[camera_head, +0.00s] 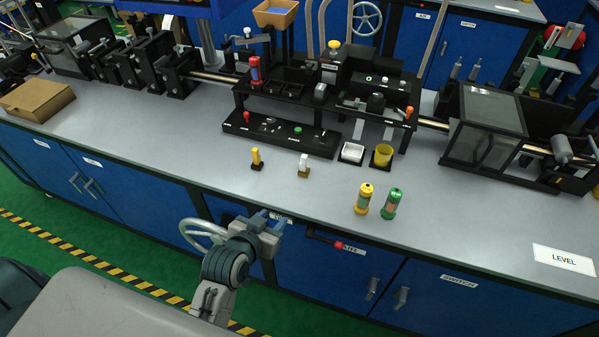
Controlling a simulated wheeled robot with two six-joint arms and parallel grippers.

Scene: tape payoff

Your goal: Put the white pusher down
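The white pusher (304,163) stands upright on the grey bench top, near the front edge, on a small tan base. My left gripper (268,219) is in front of the bench, below and to the left of the white pusher and apart from it. Its two fingers look spread, with nothing seen between them. My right gripper is not in view.
A yellow pusher-like piece (256,158) stands left of the white one. A yellow bottle (363,198) and a green bottle (391,203) stand to the right.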

